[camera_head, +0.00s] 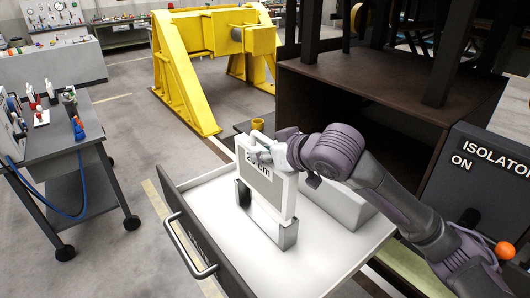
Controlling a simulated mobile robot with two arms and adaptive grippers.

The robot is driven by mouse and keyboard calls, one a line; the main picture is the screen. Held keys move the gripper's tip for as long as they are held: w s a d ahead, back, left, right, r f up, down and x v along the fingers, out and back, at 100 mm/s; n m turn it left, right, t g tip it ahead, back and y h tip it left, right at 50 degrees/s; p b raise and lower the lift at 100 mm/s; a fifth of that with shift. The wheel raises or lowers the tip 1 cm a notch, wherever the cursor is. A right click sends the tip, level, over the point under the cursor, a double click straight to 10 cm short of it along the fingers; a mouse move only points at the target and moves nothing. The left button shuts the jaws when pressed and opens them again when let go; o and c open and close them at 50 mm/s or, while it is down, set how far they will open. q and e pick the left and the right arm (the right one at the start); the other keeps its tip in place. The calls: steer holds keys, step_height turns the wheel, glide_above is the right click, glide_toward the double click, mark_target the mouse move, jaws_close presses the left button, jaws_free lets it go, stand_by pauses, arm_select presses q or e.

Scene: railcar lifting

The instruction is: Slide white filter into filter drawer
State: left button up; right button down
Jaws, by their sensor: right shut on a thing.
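The white filter (264,184), with a grey panel and dark lettering on its face, stands upright in the open drawer. Its lower part is in a shiny metal holder (268,222) on the white drawer floor (235,262). I cannot tell whether it is fully seated. My right gripper (258,155) is shut on the filter's top, near its handle; the arm comes in from the right. The fingers are partly hidden against the filter. My left gripper is not in view.
The drawer's dark front with a metal handle (184,246) faces lower left. A white block (338,200) lies in the drawer behind my arm. A dark isolator box (484,175) is at right, a yellow stand (188,77) behind, and a tool cart (65,135) at left.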

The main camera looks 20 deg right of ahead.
mark_target(293, 190)
steer(key=shift+r, duration=0.1)
steer(key=shift+p, duration=0.4)
steer(key=shift+p, duration=0.4)
stand_by(0.3)
steer(key=shift+f+b, duration=2.25)
steer(key=shift+f, duration=2.55)
steer(key=c, duration=0.8)
jaws_free()
steer(key=shift+o, duration=0.2)
steer(key=shift+f, duration=0.1)
steer(key=shift+s, duration=0.1)
steer(key=v, duration=1.2)
